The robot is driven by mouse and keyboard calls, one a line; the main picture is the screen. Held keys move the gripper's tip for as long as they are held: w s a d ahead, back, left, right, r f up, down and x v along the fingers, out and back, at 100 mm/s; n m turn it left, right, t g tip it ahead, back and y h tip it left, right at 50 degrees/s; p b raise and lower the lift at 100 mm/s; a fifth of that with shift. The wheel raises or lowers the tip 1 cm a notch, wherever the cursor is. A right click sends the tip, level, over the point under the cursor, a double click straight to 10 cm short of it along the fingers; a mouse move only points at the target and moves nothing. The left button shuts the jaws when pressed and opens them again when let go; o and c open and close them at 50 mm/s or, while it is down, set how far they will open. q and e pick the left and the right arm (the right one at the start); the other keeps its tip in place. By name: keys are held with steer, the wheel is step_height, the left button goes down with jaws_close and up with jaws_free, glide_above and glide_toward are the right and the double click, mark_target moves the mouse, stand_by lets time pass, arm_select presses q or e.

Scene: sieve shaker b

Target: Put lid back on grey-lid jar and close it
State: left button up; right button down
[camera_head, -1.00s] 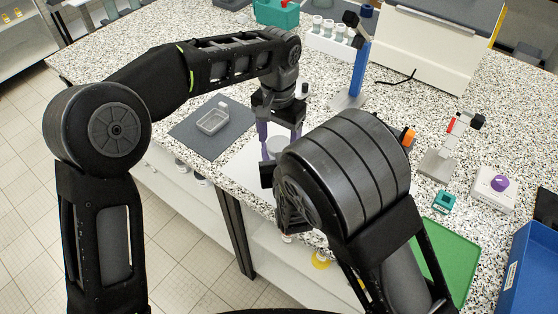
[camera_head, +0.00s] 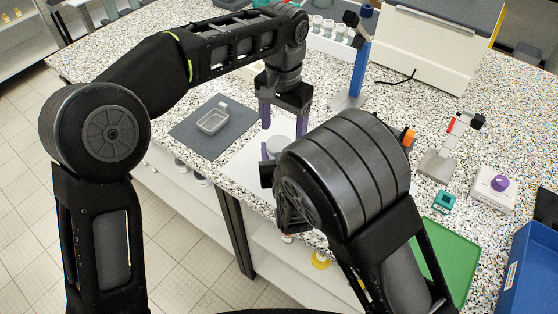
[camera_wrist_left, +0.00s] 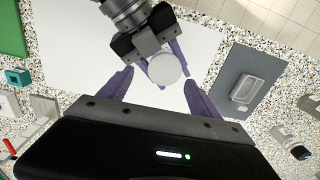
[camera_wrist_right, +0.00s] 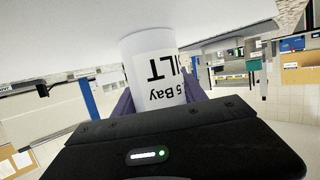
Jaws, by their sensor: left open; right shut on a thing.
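The jar shows as a white cylinder with a black-lettered label (camera_wrist_right: 155,68) in the right wrist view. My right gripper (camera_wrist_right: 158,92) is shut around its body. A round pale grey lid (camera_wrist_left: 165,69) covers the jar's top in the left wrist view; the lid also shows in the head view (camera_head: 278,145), partly hidden by my right arm. I cannot tell whether it is fully tightened. My left gripper (camera_head: 284,124) is open and empty above the jar, its purple fingers pointing down and apart from the lid.
A white sheet (camera_head: 245,158) lies under the jar. To its left, a dark grey mat (camera_head: 187,133) bears a clear dish (camera_head: 213,120). A blue stand (camera_head: 358,75) and a tube rack (camera_head: 328,38) are behind. A green mat (camera_head: 452,258) and blue bin (camera_head: 535,270) lie at the right.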

mark_target(279, 143)
arm_select(q)
steer(key=shift+s+d+r, duration=0.15)
steer(key=shift+d+r, duration=0.05)
steer(key=shift+d, duration=0.3)
steer(key=shift+d+r, duration=0.1)
steer(key=shift+r, duration=0.1)
steer(key=shift+r+n+y, duration=0.3)
steer(key=shift+n, duration=0.6)
steer(key=n, duration=0.2)
steer(key=a+r+n, duration=0.1)
steer(key=n, duration=0.2)
steer(key=a+n, duration=0.1)
steer(key=n, duration=0.1)
steer(key=shift+w+r+n, duration=0.3)
steer(key=shift+w+r, duration=0.05)
steer(key=shift+w, duration=0.05)
steer(key=shift+a+n, duration=0.2)
steer(key=shift+n, duration=0.7)
steer(key=shift+s+d+n, duration=0.1)
steer(key=shift+d+n, duration=0.1)
steer(key=shift+n, duration=0.8)
steer(key=shift+f, duration=0.1)
steer(key=shift+a+f, duration=0.1)
steer(key=shift+f, duration=3.8)
